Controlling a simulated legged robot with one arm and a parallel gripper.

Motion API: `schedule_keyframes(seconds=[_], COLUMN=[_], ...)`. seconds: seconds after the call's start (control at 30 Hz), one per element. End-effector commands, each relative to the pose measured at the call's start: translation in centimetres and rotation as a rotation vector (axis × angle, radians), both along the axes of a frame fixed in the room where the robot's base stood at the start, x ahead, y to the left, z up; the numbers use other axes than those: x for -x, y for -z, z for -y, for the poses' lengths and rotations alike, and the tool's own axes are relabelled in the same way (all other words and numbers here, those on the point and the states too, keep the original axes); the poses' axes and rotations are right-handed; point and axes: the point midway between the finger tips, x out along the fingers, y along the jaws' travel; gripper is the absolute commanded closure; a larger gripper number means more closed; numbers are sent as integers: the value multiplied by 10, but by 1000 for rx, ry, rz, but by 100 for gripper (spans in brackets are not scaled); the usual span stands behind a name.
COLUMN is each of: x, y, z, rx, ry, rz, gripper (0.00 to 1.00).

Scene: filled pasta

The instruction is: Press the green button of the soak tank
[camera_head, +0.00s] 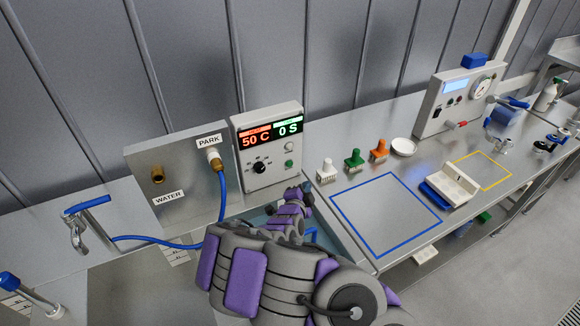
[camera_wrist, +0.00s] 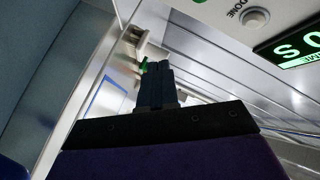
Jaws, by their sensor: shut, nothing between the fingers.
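The soak tank's control box (camera_head: 250,178) stands against the back wall with a red "50 C" and a green "0 S" readout. Its green button (camera_head: 289,164) sits low on the right of the face, below a white button and right of a black knob. My gripper (camera_head: 306,187) is just below and right of the green button, apart from it in the picture; the gap in depth is unclear. In the wrist view my gripper (camera_wrist: 158,70) is shut and empty.
White (camera_head: 327,171), green (camera_head: 354,158) and orange (camera_head: 378,151) brushes stand right of the box. A steel panel (camera_head: 170,190) with a blue hose (camera_head: 160,242) is at left. My arm hides much of the tank. The blue-outlined area (camera_head: 385,205) is clear.

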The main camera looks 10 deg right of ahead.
Motion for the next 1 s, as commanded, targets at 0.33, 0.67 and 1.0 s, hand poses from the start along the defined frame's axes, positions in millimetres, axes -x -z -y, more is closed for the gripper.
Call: schedule_keyframes(seconds=[0.33, 0.67, 1.0], x=[-43, -72, -76], y=[3, -1, -1], z=[-18, -25, -27], rx=[-8, -3, 1], ry=[-1, -1, 1], rz=[2, 3, 2], gripper=[100, 100, 100])
